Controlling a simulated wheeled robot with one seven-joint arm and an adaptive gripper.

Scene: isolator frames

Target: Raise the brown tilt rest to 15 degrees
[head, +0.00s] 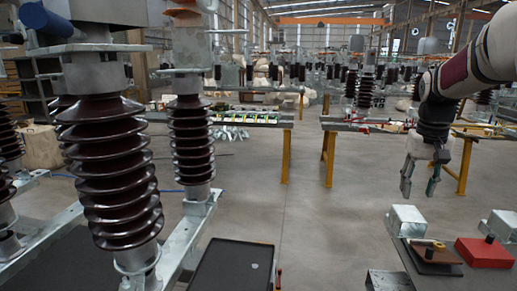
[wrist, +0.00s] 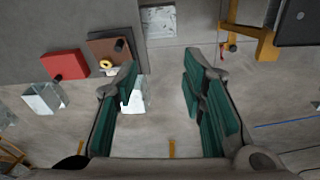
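The brown tilt rest (head: 424,254) is a small brown plate on a dark base at the lower right of the head view. It carries a black knob and a yellow ring (head: 438,245). It looks low and near flat; I cannot tell its exact angle. In the wrist view the brown rest (wrist: 98,46) is at the upper left, beyond the left finger. My gripper (head: 418,190) hangs above and behind the bench, apart from the rest. In the wrist view my gripper (wrist: 160,75) has its fingers wide apart with nothing between them.
A red block (head: 485,254) with a black knob is right of the brown rest. Metal blocks (head: 407,221) (head: 500,224) stand behind them. A metal box (head: 388,281) is at front left. A black tray (head: 230,268) and ribbed insulators (head: 110,170) are farther left. Open floor lies between.

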